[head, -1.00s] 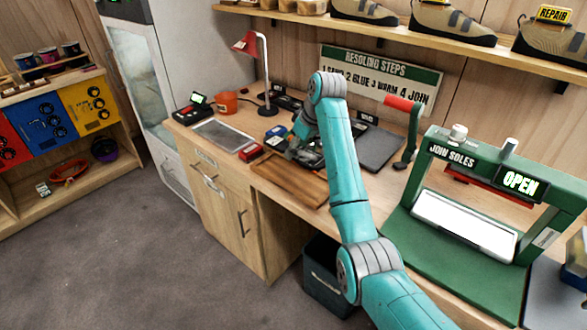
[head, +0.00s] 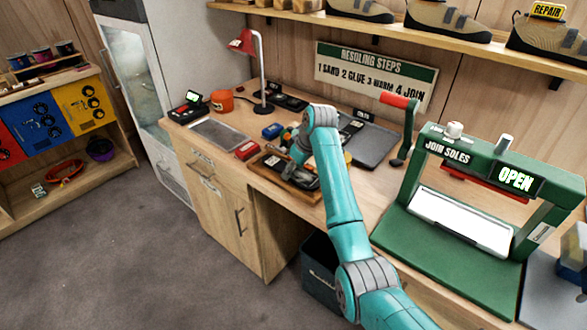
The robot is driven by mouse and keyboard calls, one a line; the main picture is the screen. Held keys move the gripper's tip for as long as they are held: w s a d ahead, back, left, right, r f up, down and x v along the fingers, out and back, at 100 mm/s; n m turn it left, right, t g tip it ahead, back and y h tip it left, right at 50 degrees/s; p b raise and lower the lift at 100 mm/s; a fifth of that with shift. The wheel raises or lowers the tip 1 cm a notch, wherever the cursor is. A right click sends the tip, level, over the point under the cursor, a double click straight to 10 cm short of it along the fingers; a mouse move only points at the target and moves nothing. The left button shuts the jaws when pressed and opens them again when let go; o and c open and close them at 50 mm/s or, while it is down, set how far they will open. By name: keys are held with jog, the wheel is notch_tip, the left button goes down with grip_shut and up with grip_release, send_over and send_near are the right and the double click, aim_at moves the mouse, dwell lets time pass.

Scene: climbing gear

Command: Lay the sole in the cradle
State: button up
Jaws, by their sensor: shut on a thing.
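My gripper (head: 292,178) is at a shallow wooden holder with a raised rim (head: 310,200) on the bench. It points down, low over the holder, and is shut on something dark. That is likely the sole (head: 271,174), a dark flat shape within the rim; the gripper and its shadow make its outline hard to read. I cannot tell whether it rests on the holder's floor. The holder may be the cradle; no label on it is readable.
A green press (head: 446,262) marked JOIN SOLES and OPEN, with a white bed (head: 462,222) and red-handled lever (head: 400,102), stands at the right. A dark grey plate (head: 375,146) lies behind my arm.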

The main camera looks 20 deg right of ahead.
jog(key=o, duration=1.3)
jog(key=v, duration=1.2)
jog(key=shift+r, duration=0.15)
jog(key=shift+w+a, duration=0.1)
jog(key=shift+a, duration=0.05)
